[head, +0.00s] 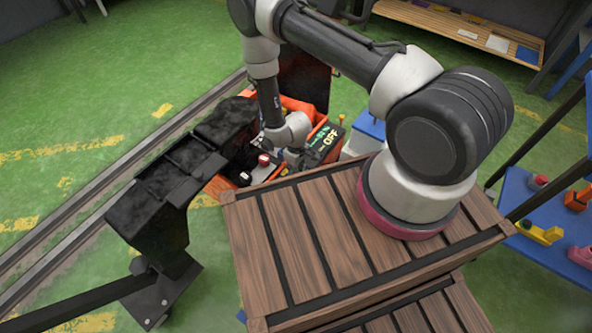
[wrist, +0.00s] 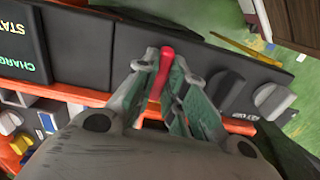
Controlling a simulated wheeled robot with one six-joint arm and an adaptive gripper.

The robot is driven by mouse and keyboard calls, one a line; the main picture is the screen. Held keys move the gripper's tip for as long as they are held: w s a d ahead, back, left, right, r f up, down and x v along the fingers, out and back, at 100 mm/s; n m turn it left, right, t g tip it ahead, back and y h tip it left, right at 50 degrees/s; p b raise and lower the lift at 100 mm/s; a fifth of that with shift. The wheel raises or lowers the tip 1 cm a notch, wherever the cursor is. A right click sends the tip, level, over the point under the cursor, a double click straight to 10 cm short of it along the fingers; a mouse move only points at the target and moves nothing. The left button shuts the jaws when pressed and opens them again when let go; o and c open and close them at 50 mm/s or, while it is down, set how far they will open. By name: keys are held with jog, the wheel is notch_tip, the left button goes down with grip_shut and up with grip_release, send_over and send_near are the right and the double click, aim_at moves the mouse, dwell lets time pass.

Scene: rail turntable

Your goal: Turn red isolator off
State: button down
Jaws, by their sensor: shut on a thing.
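The red isolator (wrist: 165,62) is a narrow red handle on a dark panel in the wrist view. It points nearly up and down in the picture, with its top leaning slightly right. My gripper (wrist: 166,88) is shut on it, with one finger on each side, and its lower part is partly hidden between them. In the head view my gripper (head: 290,140) is down at the orange and black machine (head: 318,133), and the isolator cannot be made out there.
In the head view a small screen (head: 328,139) reads OFF in part.

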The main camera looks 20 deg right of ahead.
jog(key=shift+n, duration=0.3)
jog(key=c, duration=1.5)
grip_release()
jog(key=shift+r, duration=0.1)
notch_tip(320, 180, up, 12)
jog(key=shift+f, duration=0.1)
